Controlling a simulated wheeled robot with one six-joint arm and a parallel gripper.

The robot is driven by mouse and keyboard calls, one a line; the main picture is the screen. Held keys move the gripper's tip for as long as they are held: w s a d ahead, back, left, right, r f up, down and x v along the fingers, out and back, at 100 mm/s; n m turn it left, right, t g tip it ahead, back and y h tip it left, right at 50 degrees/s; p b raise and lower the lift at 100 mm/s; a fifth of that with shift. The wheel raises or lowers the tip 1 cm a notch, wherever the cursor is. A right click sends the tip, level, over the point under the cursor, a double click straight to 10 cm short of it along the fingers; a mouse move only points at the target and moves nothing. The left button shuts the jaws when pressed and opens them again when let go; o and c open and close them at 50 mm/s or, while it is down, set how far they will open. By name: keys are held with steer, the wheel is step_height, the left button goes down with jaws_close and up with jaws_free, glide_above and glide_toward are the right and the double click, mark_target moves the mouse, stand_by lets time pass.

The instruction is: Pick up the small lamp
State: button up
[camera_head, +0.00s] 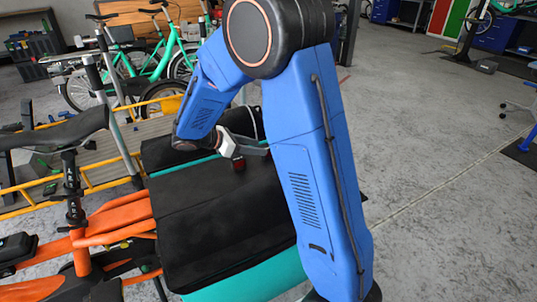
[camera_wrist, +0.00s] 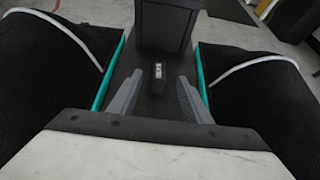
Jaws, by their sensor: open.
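A small dark item with a pale face, which looks like the small lamp (camera_wrist: 158,71), shows in the wrist view on a narrow dark surface between two black bags. My gripper (camera_wrist: 160,78) is open, with its two grey fingers on either side of the lamp in the picture. I cannot tell how far above it they are. In the head view my gripper (camera_head: 250,152) hangs low over the black cover of the orange cargo bike (camera_head: 120,228). A small red patch shows just below it; I cannot tell whether that is the lamp.
A black box-like part (camera_wrist: 168,25) stands just beyond the lamp. Black bags with teal edges (camera_wrist: 255,90) flank it on both sides. A yellow ladder (camera_head: 100,178) and green bikes (camera_head: 150,60) are behind on the left. The floor on the right (camera_head: 440,180) is mostly clear.

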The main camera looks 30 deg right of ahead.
mark_target(269, 148)
steer(key=shift+x, duration=3.4)
steer(key=shift+w+f, duration=0.1)
steer(key=shift+w, duration=0.05)
jaws_close()
